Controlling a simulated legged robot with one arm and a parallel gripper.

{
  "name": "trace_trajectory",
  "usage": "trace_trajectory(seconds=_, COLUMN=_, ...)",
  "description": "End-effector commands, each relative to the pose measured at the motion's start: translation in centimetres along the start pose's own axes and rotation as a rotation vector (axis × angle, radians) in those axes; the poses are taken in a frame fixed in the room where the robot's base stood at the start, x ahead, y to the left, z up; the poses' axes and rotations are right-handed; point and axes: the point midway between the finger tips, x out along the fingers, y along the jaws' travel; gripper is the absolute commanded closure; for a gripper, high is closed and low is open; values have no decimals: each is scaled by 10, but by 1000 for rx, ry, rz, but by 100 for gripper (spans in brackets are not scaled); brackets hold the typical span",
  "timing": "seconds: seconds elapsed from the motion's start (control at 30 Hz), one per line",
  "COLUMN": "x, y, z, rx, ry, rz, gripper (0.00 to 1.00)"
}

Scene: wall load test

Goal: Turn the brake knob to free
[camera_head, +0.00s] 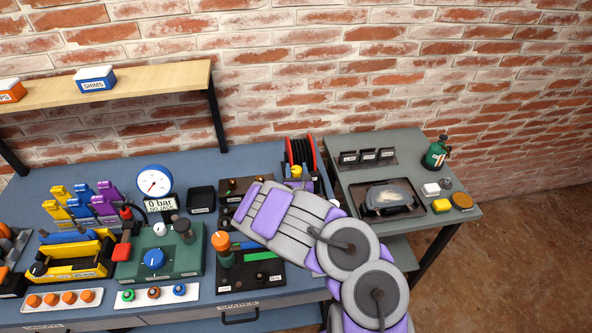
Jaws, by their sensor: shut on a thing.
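A red and black cable reel (300,152) stands at the back of the blue workbench, near its right end. A small yellow part (296,170) shows at the reel's front; I cannot tell whether it is the brake knob. No brake or free marking is readable. My purple and grey arm reaches from the lower right up to the left, in front of the reel's base and a black panel (237,187). My gripper is hidden behind my own arm, so its fingers and whatever is between them do not show.
A green block with a blue knob (154,259) and a white gauge (154,182) reading 0 bar stand left of my arm. An orange-topped post (221,243) stands close to it. A grey side table (407,146) holds a tray and a green can (435,154).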

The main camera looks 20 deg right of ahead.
Motion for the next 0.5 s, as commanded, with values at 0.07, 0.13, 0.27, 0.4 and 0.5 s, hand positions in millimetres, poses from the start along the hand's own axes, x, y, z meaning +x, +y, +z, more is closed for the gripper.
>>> trace_trajectory(seconds=0.07, x=0, y=-3, z=2, rx=-3, ry=-1, rz=35, gripper=82)
trace_trajectory(seconds=0.13, x=0, y=-3, z=2, rx=-3, ry=0, rz=74, gripper=82)
trace_trajectory(seconds=0.27, x=0, y=-4, z=1, rx=-3, ry=1, rz=164, gripper=82)
trace_trajectory(seconds=0.4, x=1, y=-3, z=0, rx=-2, ry=0, rz=253, gripper=82)
trace_trajectory(seconds=0.5, x=0, y=-2, z=-1, rx=0, ry=4, rz=296, gripper=82)
